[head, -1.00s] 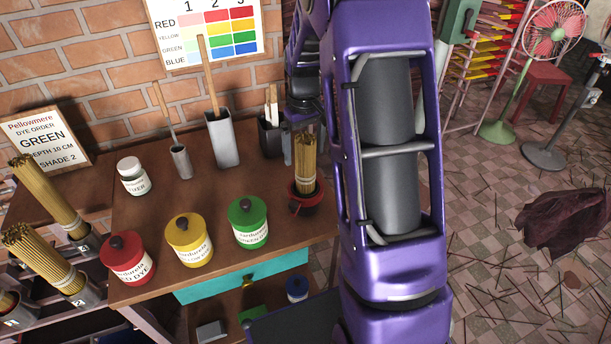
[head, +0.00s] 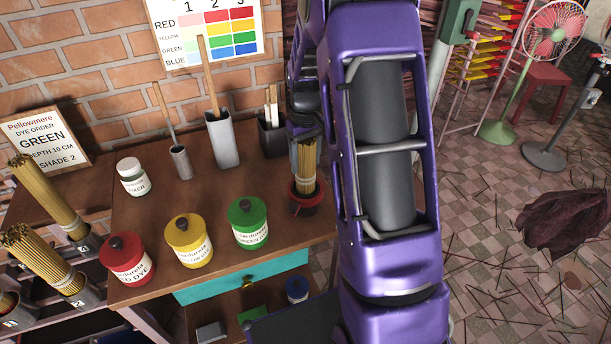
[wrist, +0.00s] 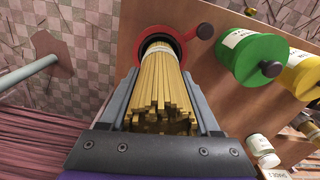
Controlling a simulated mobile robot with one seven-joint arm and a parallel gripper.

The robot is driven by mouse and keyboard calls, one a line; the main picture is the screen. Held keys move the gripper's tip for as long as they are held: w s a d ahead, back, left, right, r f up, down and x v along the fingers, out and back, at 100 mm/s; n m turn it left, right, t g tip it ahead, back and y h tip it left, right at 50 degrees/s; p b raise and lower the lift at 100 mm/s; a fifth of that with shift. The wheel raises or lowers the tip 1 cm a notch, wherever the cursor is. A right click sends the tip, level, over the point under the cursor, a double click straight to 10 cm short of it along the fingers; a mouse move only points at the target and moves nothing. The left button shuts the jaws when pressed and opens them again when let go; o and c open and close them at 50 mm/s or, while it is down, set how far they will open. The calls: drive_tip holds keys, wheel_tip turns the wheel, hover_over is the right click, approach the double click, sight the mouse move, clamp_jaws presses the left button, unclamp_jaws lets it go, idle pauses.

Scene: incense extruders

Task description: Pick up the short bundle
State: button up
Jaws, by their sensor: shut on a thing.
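The short bundle (head: 307,166) is a tied sheaf of tan sticks standing upright in a dark cup with a red rim (head: 305,196) at the right end of the bench. In the wrist view the bundle (wrist: 160,85) lies between both fingers of my gripper (wrist: 164,100), with a pale band near its lower part. The gripper is shut on it near the top. Its lower end is inside the red-rimmed cup (wrist: 192,46). In the head view my arm partly hides the gripper.
Red (head: 127,262), yellow (head: 188,242) and green (head: 247,225) dye jars stand along the bench front. A white jar (head: 133,178), a metal holder (head: 222,142) and a dark holder (head: 272,138) stand behind. Taller bundles (head: 50,197) stand at the left.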

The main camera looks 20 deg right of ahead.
clamp_jaws()
drive_tip(key=shift+r, duration=0.15)
wheel_tip(320, 180, up, 13)
drive_tip(key=shift+f+p, duration=0.1)
drive_tip(key=shift+p, duration=1)
wheel_tip(320, 180, up, 8)
idle(1.1)
